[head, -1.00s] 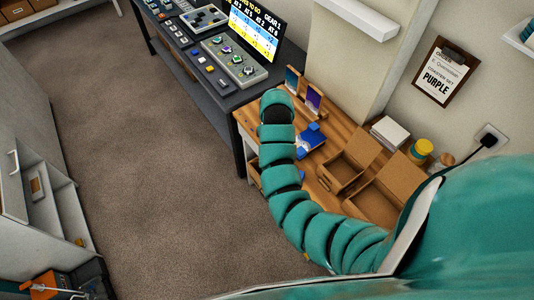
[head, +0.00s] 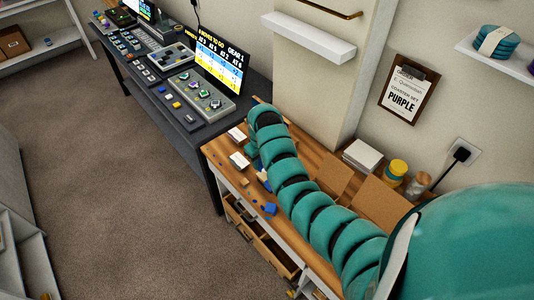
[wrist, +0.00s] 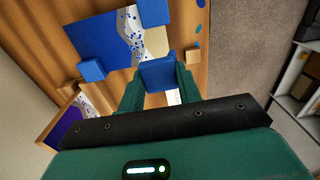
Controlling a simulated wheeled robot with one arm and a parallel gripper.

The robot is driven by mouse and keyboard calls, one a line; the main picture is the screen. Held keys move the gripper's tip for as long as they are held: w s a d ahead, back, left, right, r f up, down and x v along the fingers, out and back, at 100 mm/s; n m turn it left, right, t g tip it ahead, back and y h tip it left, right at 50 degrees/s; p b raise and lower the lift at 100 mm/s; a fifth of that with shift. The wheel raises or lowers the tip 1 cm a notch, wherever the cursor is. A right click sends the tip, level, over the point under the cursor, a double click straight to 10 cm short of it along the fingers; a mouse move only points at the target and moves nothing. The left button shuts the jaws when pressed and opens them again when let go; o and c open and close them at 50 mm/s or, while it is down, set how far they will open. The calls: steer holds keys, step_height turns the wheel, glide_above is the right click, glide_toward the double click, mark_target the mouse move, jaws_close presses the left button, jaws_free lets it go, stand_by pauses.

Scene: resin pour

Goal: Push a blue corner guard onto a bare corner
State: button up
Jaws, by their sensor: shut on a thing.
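In the wrist view, my gripper (wrist: 158,84) is shut on a blue corner guard (wrist: 158,72), between its two teal fingers. A flat panel with blue, white and sand-coloured areas (wrist: 102,36) lies on the wooden bench just beyond it. Blue guards sit at two of its corners, one at the near left (wrist: 92,70) and one at the top (wrist: 155,12). The sand-coloured corner (wrist: 157,42) looks bare and lies right by the held guard; I cannot tell whether they touch. In the head view my arm hides the gripper and most of the panel.
Small tan blocks (wrist: 192,56) lie on the bench (head: 228,160). A purple sample in a wooden stand (wrist: 66,128) is close at left. Cardboard boxes (head: 380,203) stand right of my arm. Drawers (head: 265,240) below are open.

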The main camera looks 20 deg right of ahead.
steer(key=shift+s+a+f, duration=0.1)
steer(key=shift+a+f, duration=0.25)
steer(key=shift+f, duration=0.1)
steer(key=shift+w+a+r, duration=0.1)
steer(key=shift+w+a, duration=0.05)
steer(key=shift+w, duration=0.25)
steer(key=shift+f+b, duration=1.15)
steer(key=shift+f, duration=0.75)
steer(key=shift+f+b, duration=0.3)
steer(key=shift+f, duration=0.2)
